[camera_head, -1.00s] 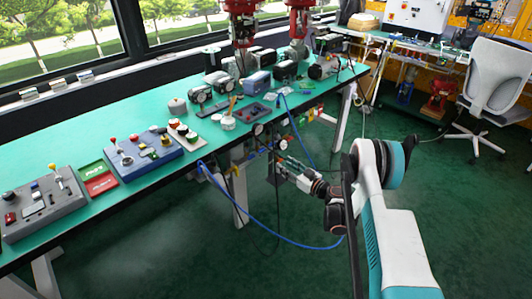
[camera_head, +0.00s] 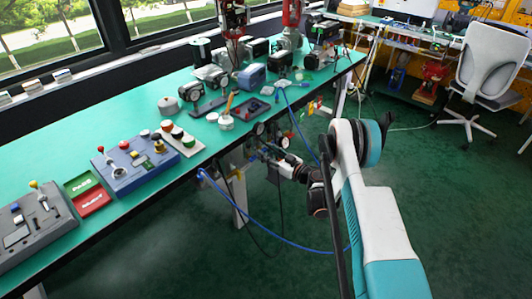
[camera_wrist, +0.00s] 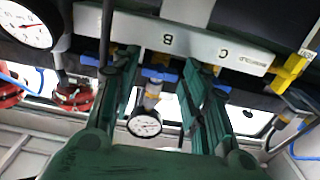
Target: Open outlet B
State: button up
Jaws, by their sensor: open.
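The pale manifold bar (camera_wrist: 210,52) shows upside down in the wrist view, with the letters B and C on it. A blue valve handle (camera_wrist: 160,75) sits by the letter B, with a small round gauge (camera_wrist: 144,123) near it. My gripper (camera_wrist: 160,92) is open, its green fingers on either side of that handle. I cannot tell whether the fingers touch it. More blue handles show near C and at the left, partly behind the fingers. In the head view my gripper (camera_head: 268,153) is at the bench's front edge, small and partly hidden among fittings.
A large gauge (camera_wrist: 25,25) and a yellow fitting (camera_wrist: 290,70) flank the bar. The green bench (camera_head: 120,110) carries a blue control box (camera_head: 135,165) and a grey one (camera_head: 35,225). A blue hose (camera_head: 270,232) hangs in front. Open floor lies right of the bench.

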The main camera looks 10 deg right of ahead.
jog(key=c, duration=0.8)
jog(key=shift+c, duration=0.2)
jog(key=shift+m, duration=0.4)
jog(key=m, duration=1.7)
jog(key=shift+f, duration=0.1)
jog(key=shift+s, duration=0.1)
